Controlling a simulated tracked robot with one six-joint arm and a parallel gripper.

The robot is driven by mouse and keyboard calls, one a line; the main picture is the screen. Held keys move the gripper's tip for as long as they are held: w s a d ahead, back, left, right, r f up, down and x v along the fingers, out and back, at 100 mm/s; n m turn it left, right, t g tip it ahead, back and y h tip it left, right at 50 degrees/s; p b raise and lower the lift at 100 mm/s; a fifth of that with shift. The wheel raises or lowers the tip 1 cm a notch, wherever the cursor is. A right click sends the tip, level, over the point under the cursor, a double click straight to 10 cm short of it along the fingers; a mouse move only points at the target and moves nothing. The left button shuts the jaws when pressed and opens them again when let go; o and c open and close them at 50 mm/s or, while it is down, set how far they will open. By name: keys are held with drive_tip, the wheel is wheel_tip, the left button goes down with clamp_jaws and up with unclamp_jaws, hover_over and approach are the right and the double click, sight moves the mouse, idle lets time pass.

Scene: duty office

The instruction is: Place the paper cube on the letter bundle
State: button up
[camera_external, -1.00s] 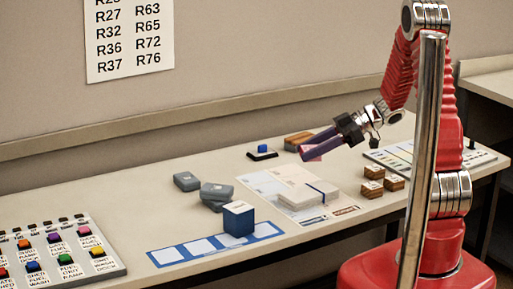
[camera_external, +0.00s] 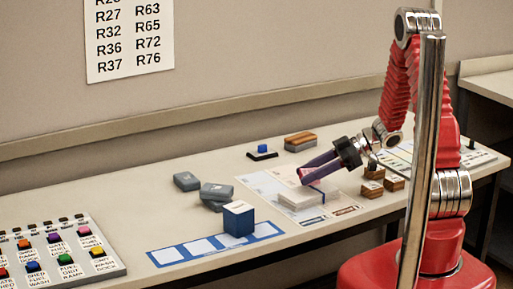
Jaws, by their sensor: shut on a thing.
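My gripper (camera_external: 309,175), with purple fingers, is shut on a small pinkish block, the paper cube (camera_external: 304,173), which is mostly hidden by the fingers. The letter bundle (camera_external: 297,200) is a low white stack with a dark blue band near its right end. It lies on the desk among pale sheets. The gripper points down and left, with its tips and the cube just above the far part of the bundle. I cannot tell whether the cube touches it.
A blue box (camera_external: 238,218) stands on a blue strip with white squares (camera_external: 200,246). Grey blocks (camera_external: 216,194) lie to the left. Several small wooden blocks (camera_external: 372,189) sit right of the bundle. A blue-topped stamp pad (camera_external: 262,152) and a brown block (camera_external: 299,141) are behind.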

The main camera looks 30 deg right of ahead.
drive_tip(key=shift+f, duration=1.35)
drive_tip(key=o, duration=1.1)
drive_tip(key=shift+c, duration=0.2)
drive_tip(key=v, duration=1.2)
drive_tip(key=shift+w+r, duration=0.1)
